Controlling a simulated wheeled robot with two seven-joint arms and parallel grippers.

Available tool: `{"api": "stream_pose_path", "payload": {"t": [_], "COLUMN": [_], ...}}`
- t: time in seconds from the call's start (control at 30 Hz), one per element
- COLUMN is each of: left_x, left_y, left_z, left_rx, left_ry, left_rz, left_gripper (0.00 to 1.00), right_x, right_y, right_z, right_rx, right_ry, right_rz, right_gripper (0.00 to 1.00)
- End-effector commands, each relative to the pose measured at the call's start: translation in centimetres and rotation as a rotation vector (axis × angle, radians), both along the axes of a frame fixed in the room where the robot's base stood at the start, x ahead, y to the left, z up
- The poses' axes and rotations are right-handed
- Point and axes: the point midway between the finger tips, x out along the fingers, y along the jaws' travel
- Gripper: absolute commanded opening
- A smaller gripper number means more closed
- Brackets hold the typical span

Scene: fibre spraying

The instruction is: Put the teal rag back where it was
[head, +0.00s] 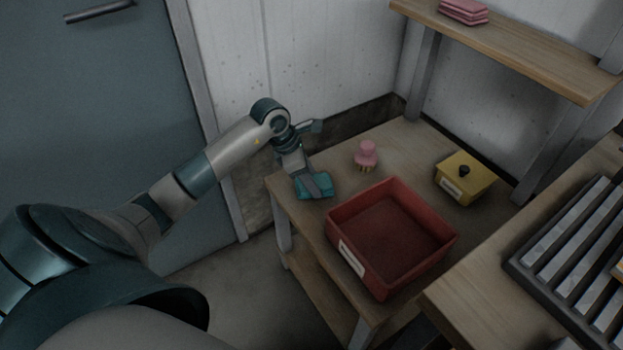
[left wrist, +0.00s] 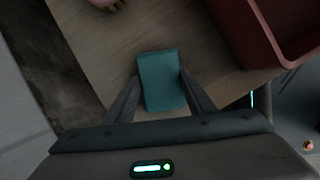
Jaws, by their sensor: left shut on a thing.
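The teal rag (head: 314,188) is a small folded block at the left end of the wooden table, left of the red bin. My left gripper (head: 312,184) is over it, pointing down, with its fingers on the rag. In the left wrist view the teal rag (left wrist: 162,80) lies between the two fingers of my left gripper (left wrist: 160,88), which is shut on it. The rag is on or just above the wood; I cannot tell which. My right gripper is in neither view.
An empty red bin (head: 353,211) stands right of the rag. A pink brush (head: 366,155) and a yellow box (head: 466,180) with a black knob stand behind it. Pink folded cloths (head: 463,11) lie on the upper shelf. A slatted metal rack (head: 573,245) is at the right.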

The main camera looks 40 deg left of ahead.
Motion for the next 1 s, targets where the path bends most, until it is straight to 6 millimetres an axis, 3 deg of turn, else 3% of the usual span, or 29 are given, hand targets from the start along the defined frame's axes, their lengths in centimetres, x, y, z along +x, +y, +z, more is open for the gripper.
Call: {"api": "stream_pose_path", "payload": {"t": [0.37, 0.4, 0.47, 0.5, 1.0], "left_x": [0.02, 0.02, 0.02, 0.02, -0.08], "left_y": [0.04, 0.04, 0.03, 0.03, 0.23], "left_z": [-0.15, -0.16, -0.11, -0.11, 0.63], "left_rx": [0.001, 0.001, 0.001, 0.001, 0.003], "left_ry": [-0.001, -0.001, -0.001, -0.001, -0.003], "left_rz": [-0.001, -0.001, -0.001, -0.001, -0.001], "left_gripper": [0.31, 0.52, 0.66, 0.68, 0.68], "right_x": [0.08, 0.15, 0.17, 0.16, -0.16], "right_y": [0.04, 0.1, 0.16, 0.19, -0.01], "right_z": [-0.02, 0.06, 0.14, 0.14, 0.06], "right_rx": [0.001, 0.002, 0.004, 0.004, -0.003], "right_ry": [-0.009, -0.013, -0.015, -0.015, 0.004], "right_rz": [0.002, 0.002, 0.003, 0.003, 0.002], "right_gripper": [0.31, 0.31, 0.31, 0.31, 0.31]}}
